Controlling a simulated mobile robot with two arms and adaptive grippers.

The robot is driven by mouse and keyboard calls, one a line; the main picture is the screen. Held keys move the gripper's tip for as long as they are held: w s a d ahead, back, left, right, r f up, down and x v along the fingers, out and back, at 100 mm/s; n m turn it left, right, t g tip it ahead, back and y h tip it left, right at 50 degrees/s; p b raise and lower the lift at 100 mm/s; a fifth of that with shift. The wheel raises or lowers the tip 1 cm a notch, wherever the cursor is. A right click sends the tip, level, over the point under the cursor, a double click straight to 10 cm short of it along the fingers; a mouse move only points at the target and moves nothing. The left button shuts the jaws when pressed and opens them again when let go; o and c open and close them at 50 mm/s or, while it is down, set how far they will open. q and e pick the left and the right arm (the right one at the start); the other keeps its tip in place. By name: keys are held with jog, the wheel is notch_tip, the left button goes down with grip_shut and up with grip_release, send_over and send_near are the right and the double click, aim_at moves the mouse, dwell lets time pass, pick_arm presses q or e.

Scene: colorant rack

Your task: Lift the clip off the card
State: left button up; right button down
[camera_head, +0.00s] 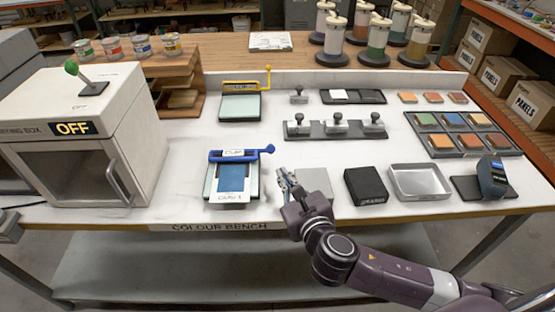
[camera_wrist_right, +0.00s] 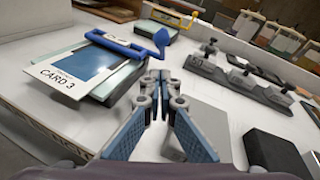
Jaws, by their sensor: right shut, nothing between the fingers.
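The blue clip (camera_head: 234,154) lies across the top edge of the card (camera_head: 231,179), with its knobbed lever end at the right. The white-edged card has a dark blue patch and rests on a pale board. In the right wrist view, the blue clip (camera_wrist_right: 120,44) and card (camera_wrist_right: 76,72), labelled "CARD 3", show at upper left. My right gripper (camera_head: 283,174) is shut and empty, to the right of the board and apart from the clip. Its fingertips (camera_wrist_right: 155,76) show in the right wrist view below the blue knob. My left gripper is not in view.
A second board (camera_head: 240,107) with a yellow clip (camera_head: 247,85) stands behind. A grey plate (camera_head: 314,182) lies beside my right gripper, then a black block (camera_head: 366,186) and a metal tray (camera_head: 420,182). The drying box (camera_head: 85,135) is at left. Bare bench lies between box and board.

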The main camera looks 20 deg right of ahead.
jog(key=shift+w+a+r+p, duration=0.1)
jog(key=shift+w+r+p, duration=0.2)
jog(key=shift+w+r, duration=0.25)
jog(key=shift+w+a+r+p, duration=0.1)
jog(key=shift+w+r+p, duration=0.2)
jog(key=shift+w, duration=0.3)
jog(key=shift+w+a+r, duration=0.15)
jog(key=shift+w+r, duration=0.05)
jog(key=shift+w, duration=0.3)
jog(key=shift+w+r, duration=0.1)
